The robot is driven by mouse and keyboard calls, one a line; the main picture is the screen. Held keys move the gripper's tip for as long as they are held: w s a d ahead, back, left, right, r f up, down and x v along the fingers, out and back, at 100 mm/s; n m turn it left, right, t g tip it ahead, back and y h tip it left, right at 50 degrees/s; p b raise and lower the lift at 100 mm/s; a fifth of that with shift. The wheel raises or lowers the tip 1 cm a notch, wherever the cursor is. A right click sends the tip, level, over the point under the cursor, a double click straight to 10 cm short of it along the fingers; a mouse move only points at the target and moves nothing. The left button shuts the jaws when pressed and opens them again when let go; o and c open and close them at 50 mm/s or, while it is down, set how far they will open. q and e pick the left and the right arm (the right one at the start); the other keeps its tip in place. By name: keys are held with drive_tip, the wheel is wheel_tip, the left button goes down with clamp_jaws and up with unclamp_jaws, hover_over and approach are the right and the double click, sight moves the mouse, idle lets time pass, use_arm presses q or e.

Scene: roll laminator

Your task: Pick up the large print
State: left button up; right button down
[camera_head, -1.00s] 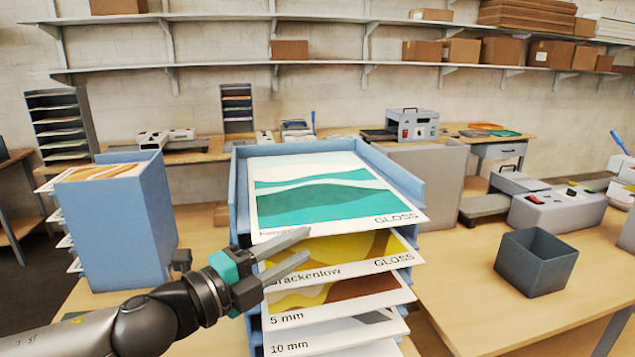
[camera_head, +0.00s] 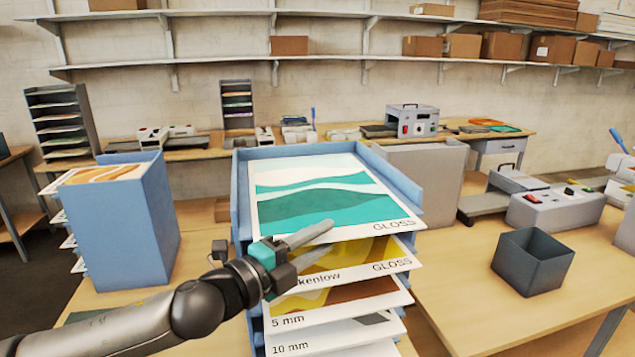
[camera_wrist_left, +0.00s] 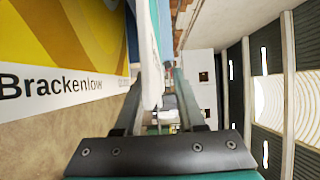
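The top print (camera_head: 325,205), white with teal waves and marked GLOSS, lies in the top of the blue tiered rack (camera_head: 405,180). Its front edge overhangs. A yellow print marked GLOSS (camera_head: 385,253) lies in the tier below; its name, Brackenlow, reads in the left wrist view (camera_wrist_left: 50,85). My left gripper (camera_head: 326,230) is at the top print's front left edge. My right gripper is out of view.
Lower tiers hold sheets marked 5 mm (camera_head: 340,305) and 10 mm (camera_head: 335,338). A second blue rack (camera_head: 120,230) stands at left. A dark open bin (camera_head: 532,262) and a grey machine (camera_head: 555,208) stand at right.

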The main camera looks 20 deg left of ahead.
use_arm(q)
drive_tip(key=shift+p+x, duration=0.35)
drive_tip(key=shift+x, duration=0.95)
clamp_jaws()
idle(0.6)
